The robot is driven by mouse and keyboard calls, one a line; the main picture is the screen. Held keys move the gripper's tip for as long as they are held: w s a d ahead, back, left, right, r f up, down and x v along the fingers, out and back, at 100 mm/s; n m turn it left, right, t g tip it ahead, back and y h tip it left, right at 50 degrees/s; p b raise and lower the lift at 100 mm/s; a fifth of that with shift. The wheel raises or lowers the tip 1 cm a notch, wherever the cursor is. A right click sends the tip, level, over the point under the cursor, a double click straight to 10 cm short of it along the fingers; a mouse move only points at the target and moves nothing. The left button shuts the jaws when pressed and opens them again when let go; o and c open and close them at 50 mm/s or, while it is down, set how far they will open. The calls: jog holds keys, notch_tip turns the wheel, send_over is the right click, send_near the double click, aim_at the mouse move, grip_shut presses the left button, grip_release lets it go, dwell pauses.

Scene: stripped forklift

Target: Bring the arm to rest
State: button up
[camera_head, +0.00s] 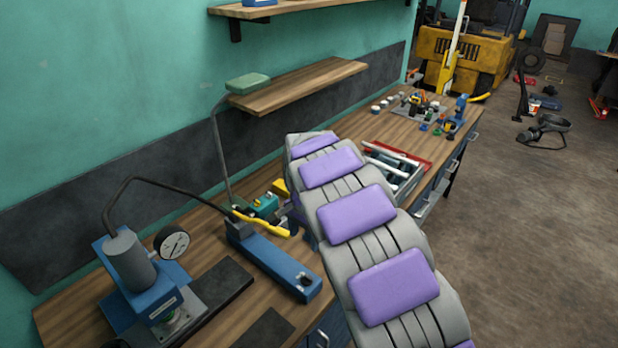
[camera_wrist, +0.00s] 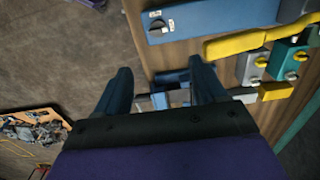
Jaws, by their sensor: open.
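My arm reaches out over the workbench (camera_head: 385,106) in the head view, its grey links and purple pads covering the middle of the bench. In the wrist view my gripper (camera_wrist: 160,88) shows two dark blue fingers standing apart. I see nothing held between them. Beyond the fingers are the bench edge and small blue and silver parts, partly hidden by the gripper.
A blue hand pump (camera_head: 270,262) with a yellow handle (camera_head: 262,223) lies left of my arm. A press with a gauge (camera_head: 172,242) stands nearer. A wooden shelf (camera_head: 300,85) hangs above. The floor (camera_head: 530,230) at right is largely clear.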

jog(key=s+d+r+n+b, duration=0.1)
jog(key=s+d+r+b, duration=0.1)
jog(key=s+d+r, duration=0.4)
jog(key=s+d+r+n+b, duration=0.1)
jog(key=s+d, duration=0.7)
jog(key=s, duration=0.2)
jog(key=s+d+f+n+b, duration=0.1)
jog(key=s+n, duration=0.1)
jog(key=s, duration=0.6)
jog(key=s+d+f+n+g+b, duration=0.1)
jog(key=s+n, duration=0.1)
jog(key=s, duration=0.6)
jog(key=s+d+f+n+b, duration=0.1)
jog(key=s, duration=0.7)
jog(key=shift+s+d+f+n+g, duration=0.25)
jog(key=shift+n+g, duration=0.15)
